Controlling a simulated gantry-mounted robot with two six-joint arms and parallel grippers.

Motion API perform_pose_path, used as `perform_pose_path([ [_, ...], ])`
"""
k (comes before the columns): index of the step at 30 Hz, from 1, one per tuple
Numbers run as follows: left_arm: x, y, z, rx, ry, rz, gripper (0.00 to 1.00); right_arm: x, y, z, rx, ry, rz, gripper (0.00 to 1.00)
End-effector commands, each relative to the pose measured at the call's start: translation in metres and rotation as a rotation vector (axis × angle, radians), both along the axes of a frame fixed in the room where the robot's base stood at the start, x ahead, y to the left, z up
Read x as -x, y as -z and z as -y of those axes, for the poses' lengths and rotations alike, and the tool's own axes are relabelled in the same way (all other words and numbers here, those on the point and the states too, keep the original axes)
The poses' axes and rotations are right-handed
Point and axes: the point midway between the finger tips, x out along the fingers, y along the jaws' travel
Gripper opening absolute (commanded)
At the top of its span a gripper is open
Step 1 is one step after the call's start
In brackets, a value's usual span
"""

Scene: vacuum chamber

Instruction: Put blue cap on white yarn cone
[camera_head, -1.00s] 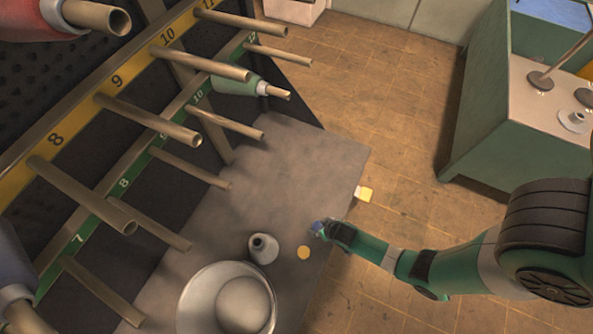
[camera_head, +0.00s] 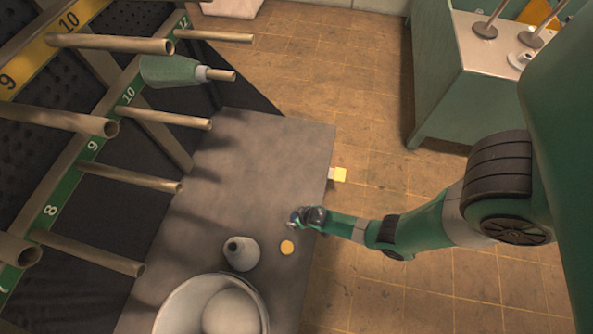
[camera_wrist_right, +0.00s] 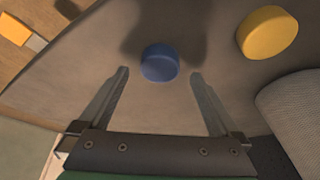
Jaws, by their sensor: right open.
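The blue cap (camera_wrist_right: 160,63) lies on the grey table, seen between and just beyond the fingertips of my right gripper (camera_wrist_right: 160,80) in the right wrist view. The gripper is open and apart from the cap on both sides. In the head view my right gripper (camera_head: 297,217) is low over the table and mostly hides the cap. The white yarn cone (camera_head: 241,254) stands upright to its lower left, its narrow top bare. The cone's side probably also shows in the right wrist view (camera_wrist_right: 295,115). My left gripper is not in view.
A yellow cap (camera_head: 287,247) lies between cone and gripper, also in the wrist view (camera_wrist_right: 267,33). A white bowl (camera_head: 163,318) holding a round white object is nearby. A peg rack (camera_head: 105,180) stands left; one peg holds a green cone (camera_head: 172,71). The table's (camera_head: 240,150) far part is clear.

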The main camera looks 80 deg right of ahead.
Motion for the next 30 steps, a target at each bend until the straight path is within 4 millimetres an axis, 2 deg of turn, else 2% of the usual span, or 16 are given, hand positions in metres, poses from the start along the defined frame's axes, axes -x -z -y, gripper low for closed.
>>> perform_pose_path([
  [1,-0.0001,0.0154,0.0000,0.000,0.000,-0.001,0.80,-0.0027,0.0157,0.0020,0.000,0.002,0.000,0.99],
  [2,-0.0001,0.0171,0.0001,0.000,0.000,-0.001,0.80,-0.0037,0.0176,0.0027,-0.001,0.002,0.000,0.99],
  [9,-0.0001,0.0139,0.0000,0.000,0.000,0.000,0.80,-0.0047,0.0151,0.0035,0.000,-0.001,-0.001,0.99],
  [11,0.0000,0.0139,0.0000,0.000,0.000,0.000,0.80,-0.0047,0.0150,0.0035,0.000,-0.001,-0.001,0.90],
  [24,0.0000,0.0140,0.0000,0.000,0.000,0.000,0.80,-0.0046,0.0151,0.0034,0.000,-0.001,-0.001,0.11],
  [30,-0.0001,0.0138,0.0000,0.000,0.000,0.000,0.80,-0.0047,0.0148,0.0035,0.000,-0.001,0.000,0.11],
])
